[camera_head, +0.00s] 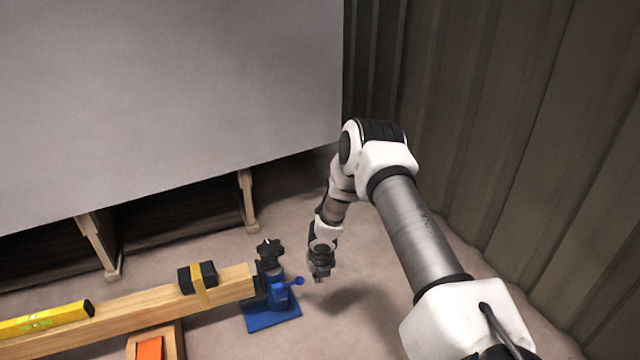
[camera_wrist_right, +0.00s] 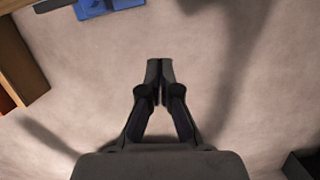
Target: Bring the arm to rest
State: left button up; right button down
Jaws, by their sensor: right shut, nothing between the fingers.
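My right arm reaches in from the lower right of the head view, bends at a white elbow and hangs down. Its gripper (camera_head: 319,277) points at the floor, just right of a blue clamp. In the right wrist view the two dark fingers of the right gripper (camera_wrist_right: 160,70) are together with nothing between them, over bare floor. My left gripper does not show in either view.
The blue clamp (camera_head: 278,292) stands at the end of a wooden beam (camera_head: 140,304). A yellow level (camera_head: 45,319) and a strapped black block (camera_head: 190,278) lie on the beam. A large grey panel (camera_head: 170,90) and a ribbed wall (camera_head: 520,130) bound the space. Floor right of the clamp is clear.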

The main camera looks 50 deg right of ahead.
jog(key=shift+s+r, duration=0.1)
jog(key=shift+r, duration=0.05)
dwell(0.5)
jog(key=s+a+f+m+g+y, duration=0.1)
jog(key=s+a+f+m+g, duration=0.1)
jog(key=s+a, duration=0.7)
jog(key=s+a+f+m+g+y, duration=0.25)
jog(key=s+a, duration=0.25)
jog(key=a, duration=0.8)
jog(key=s+a+r+m, duration=0.2)
jog(key=s+a+m, duration=0.5)
jog(key=s+m, duration=0.35)
notch_tip(320, 180, up, 36)
jog(key=s+d+m+t+h+p, duration=0.1)
jog(key=m+p, duration=1.3)
jog(key=p, duration=2)
jog(key=shift+s+d+m+t+h, duration=0.25)
jog(key=shift+d+m+t+h, duration=0.15)
jog(key=shift+d+t+h, duration=0.3)
